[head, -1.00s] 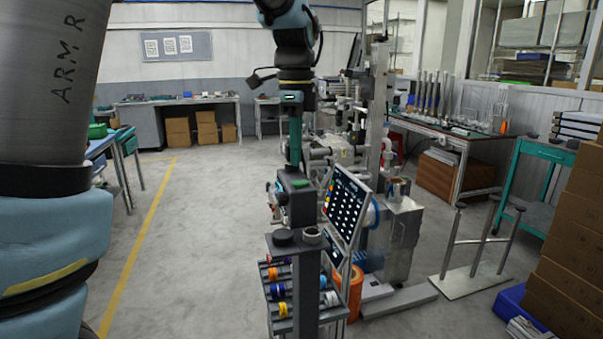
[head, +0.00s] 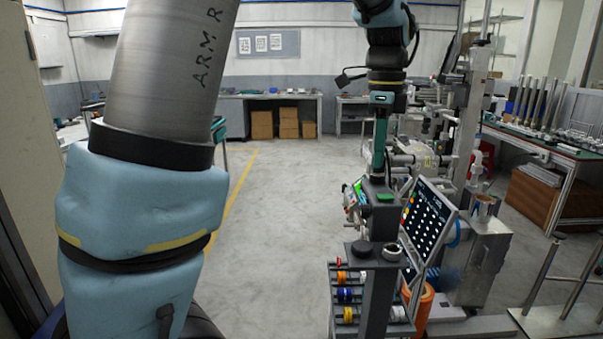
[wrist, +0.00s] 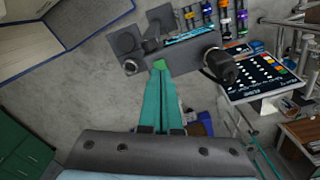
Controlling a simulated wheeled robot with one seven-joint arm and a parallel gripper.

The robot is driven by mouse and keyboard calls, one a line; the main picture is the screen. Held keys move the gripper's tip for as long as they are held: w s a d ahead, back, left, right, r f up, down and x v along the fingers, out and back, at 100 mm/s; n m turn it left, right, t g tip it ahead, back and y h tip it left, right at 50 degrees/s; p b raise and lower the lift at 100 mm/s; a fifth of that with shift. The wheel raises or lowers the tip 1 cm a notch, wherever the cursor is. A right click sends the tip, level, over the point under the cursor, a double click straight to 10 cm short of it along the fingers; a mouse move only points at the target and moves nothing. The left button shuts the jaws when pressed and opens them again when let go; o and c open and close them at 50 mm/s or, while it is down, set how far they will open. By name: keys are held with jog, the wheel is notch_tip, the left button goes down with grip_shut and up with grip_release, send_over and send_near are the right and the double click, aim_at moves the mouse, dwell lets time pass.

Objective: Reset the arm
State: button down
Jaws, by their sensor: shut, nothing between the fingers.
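My gripper (head: 379,174) hangs pointing straight down from my arm in the head view, its long teal fingers closed together and empty. Its tips show just above or in front of the dark top of a stand; the gap is hard to judge. In the wrist view the closed teal fingers (wrist: 160,68) reach up the middle toward the dark stand head (wrist: 168,48). A green patch shows right at the tips. The upper part of my arm fills the left of the head view.
A reel rack (head: 345,294) with coloured reels stands below the gripper. A tilted touch screen (head: 428,212) and a metal machine (head: 480,250) are close on its right. A long bench (head: 560,150) is at the right. The floor (head: 275,230) left of the rack is clear.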

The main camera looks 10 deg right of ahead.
jog(key=w+a+f+n, duration=0.1)
jog(key=a+f+n, duration=0.45)
jog(key=a, duration=0.25)
jog(key=w+a+f+n, duration=0.1)
jog(key=a+f+n, duration=0.3)
jog(key=a+n, duration=0.4)
jog(key=s+a+f+n, duration=0.3)
jog(key=a+n, duration=0.2)
jog(key=a, duration=0.1)
jog(key=s+a+f+n+t, duration=0.1)
jog(key=s+a+f+n, duration=0.2)
jog(key=a, duration=0.4)
jog(key=shift+s+f+n+t, duration=0.2)
jog(key=shift+s+n+t, duration=0.1)
jog(key=shift+n, duration=0.55)
